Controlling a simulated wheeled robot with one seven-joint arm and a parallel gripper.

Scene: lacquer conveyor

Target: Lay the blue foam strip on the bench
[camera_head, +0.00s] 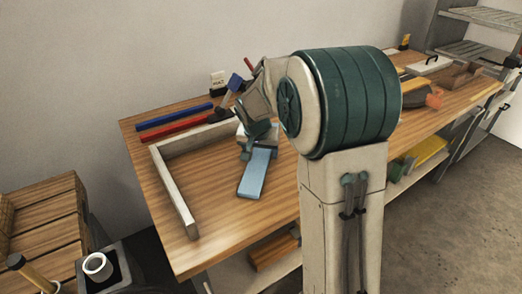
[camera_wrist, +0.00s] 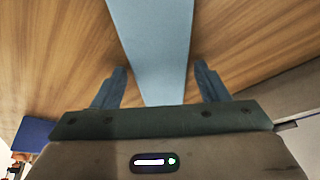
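The blue foam strip (camera_head: 256,172) is a flat, light blue piece that appears to lie on the wooden bench (camera_head: 215,165). In the wrist view the strip (camera_wrist: 152,45) runs from the top edge down between my fingers. My gripper (camera_head: 250,145) is at the strip's far end in the head view. In the wrist view my gripper (camera_wrist: 162,86) is open, with one finger on each side of the strip and a visible gap beside each. The strip's end under my gripper is hidden.
An L-shaped pale wooden frame (camera_head: 172,190) edges the bench at left. Dark blue (camera_head: 175,116) and red (camera_head: 172,128) bars lie behind it. An orange item (camera_head: 434,98) and wooden blocks (camera_head: 455,77) are at right. Bare bench lies left of the strip.

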